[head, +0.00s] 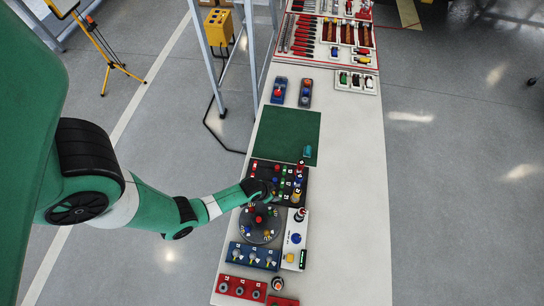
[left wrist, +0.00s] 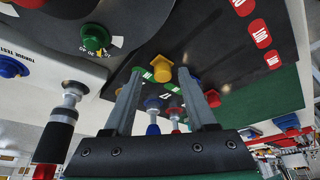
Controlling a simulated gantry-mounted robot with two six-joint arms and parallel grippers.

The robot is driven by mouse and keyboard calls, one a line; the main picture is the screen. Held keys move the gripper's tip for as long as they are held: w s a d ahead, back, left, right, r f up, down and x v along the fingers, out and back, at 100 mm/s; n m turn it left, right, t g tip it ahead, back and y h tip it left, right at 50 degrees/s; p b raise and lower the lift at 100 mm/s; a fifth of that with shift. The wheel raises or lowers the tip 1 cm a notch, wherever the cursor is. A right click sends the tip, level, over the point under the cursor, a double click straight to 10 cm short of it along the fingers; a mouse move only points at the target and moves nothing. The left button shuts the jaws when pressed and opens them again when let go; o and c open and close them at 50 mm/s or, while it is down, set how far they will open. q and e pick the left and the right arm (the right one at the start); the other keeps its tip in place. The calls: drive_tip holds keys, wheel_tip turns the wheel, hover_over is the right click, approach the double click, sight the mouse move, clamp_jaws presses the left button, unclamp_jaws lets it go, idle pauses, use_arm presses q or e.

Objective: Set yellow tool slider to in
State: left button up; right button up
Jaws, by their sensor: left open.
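A black panel (head: 263,170) with rows of small red, green, blue and yellow controls lies on the white bench. My left gripper (head: 274,190) is over the panel's near part, pointing down at it. In the left wrist view its two fingers are apart, with nothing held. A yellow knob (left wrist: 161,68) shows between the fingertips, beside a white-marked green label; contact cannot be told. My right gripper is not in view.
A round dark dial plate (head: 260,236) sits nearer than the panel, with a white box (head: 294,252) at its right and a blue switch block (head: 253,257) in front. A green mat (head: 285,130) lies beyond. The bench's right side (head: 350,190) is clear.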

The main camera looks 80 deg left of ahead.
use_arm(q)
drive_tip(key=shift+s, duration=0.1)
drive_tip(key=p+v, duration=0.5)
drive_tip(key=v, duration=0.6)
drive_tip(key=shift+r, duration=0.3)
